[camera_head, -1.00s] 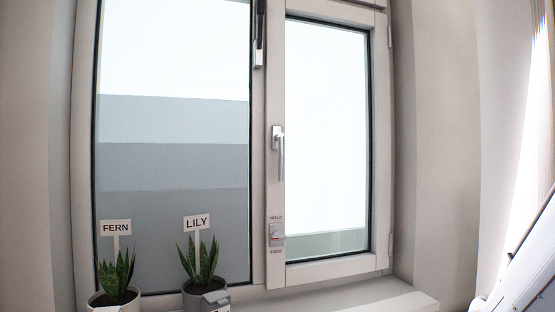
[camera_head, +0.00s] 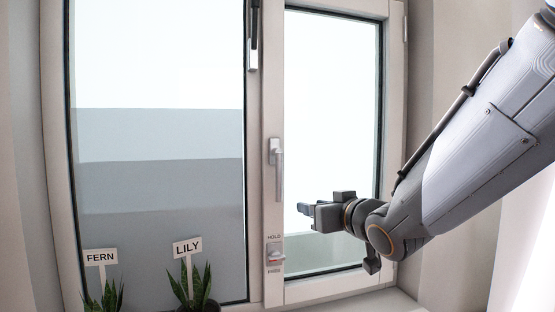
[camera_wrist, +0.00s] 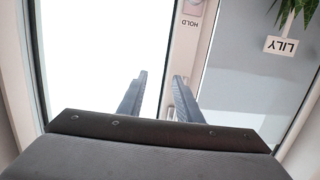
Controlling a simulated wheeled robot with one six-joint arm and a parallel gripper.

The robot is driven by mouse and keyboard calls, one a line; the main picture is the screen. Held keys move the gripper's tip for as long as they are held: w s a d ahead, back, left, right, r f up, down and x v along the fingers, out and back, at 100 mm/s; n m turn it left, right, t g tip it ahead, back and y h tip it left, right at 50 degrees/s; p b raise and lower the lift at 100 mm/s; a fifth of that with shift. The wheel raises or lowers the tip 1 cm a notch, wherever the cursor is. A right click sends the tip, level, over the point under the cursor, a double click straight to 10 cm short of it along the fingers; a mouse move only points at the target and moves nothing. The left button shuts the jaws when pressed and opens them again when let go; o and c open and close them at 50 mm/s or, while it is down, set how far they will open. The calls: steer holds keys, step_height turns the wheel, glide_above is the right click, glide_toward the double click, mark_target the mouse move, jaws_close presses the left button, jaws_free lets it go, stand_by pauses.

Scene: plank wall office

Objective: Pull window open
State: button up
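The window has a fixed left pane (camera_head: 160,130) and a framed right sash (camera_head: 273,90) that sits shut. The sash handle (camera_head: 278,165) is on its left stile and points down. My gripper (camera_head: 304,217) is in front of the sash glass, right of and below the handle, touching nothing that I can see. In the wrist view its two fingers (camera_wrist: 159,82) are apart with nothing between them.
Two potted plants, labelled FERN (camera_head: 101,258) and LILY (camera_head: 188,247), stand at the lower left in front of the fixed pane. A sill (camera_head: 395,300) runs below the sash. A dark fitting (camera_head: 252,40) hangs on the frame above.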

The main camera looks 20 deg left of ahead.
mark_target(281, 177)
steer(key=s+a+r+n+y, duration=0.1)
steer(key=s+a+r+y, duration=0.15)
steer(key=a+r, duration=0.3)
steer(key=shift+w+d+r+p+x, duration=0.15)
steer(key=shift+p+x, duration=0.45)
steer(key=shift+x, duration=0.65)
steer(key=shift+w+d+r+p+x, duration=0.1)
steer(key=shift+p+x, duration=0.45)
steer(key=shift+x, duration=0.65)
steer(key=shift+w+d+r+p+x, duration=0.15)
steer(key=shift+p+x, duration=0.45)
steer(key=shift+x, duration=0.65)
jaws_close()
